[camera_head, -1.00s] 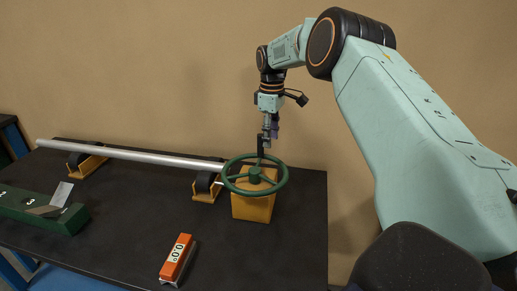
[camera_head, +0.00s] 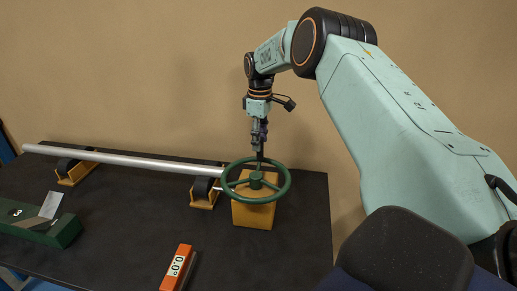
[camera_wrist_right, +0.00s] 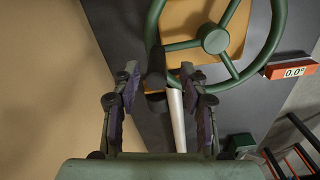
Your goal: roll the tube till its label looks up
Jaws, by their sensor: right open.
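The tube (camera_head: 130,158) is a long silver bar lying on two orange stands with black rollers; no label shows on its visible side. Its right end runs behind a green handwheel (camera_head: 256,199) on an orange block (camera_head: 253,215). My right gripper (camera_head: 260,159) points down at the wheel's far rim. In the right wrist view, its open fingers (camera_wrist_right: 160,76) straddle the area where the wheel rim (camera_wrist_right: 152,28), a black roller and the tube (camera_wrist_right: 177,122) overlap. I cannot tell whether they touch the rim. My left gripper is out of view.
An orange readout (camera_head: 177,267) showing 0.0° lies at the table's front. A green block (camera_head: 40,226) with a pale tilted plate (camera_head: 51,205) is at the left. The dark table (camera_head: 130,215) is clear between them. A tan wall stands behind.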

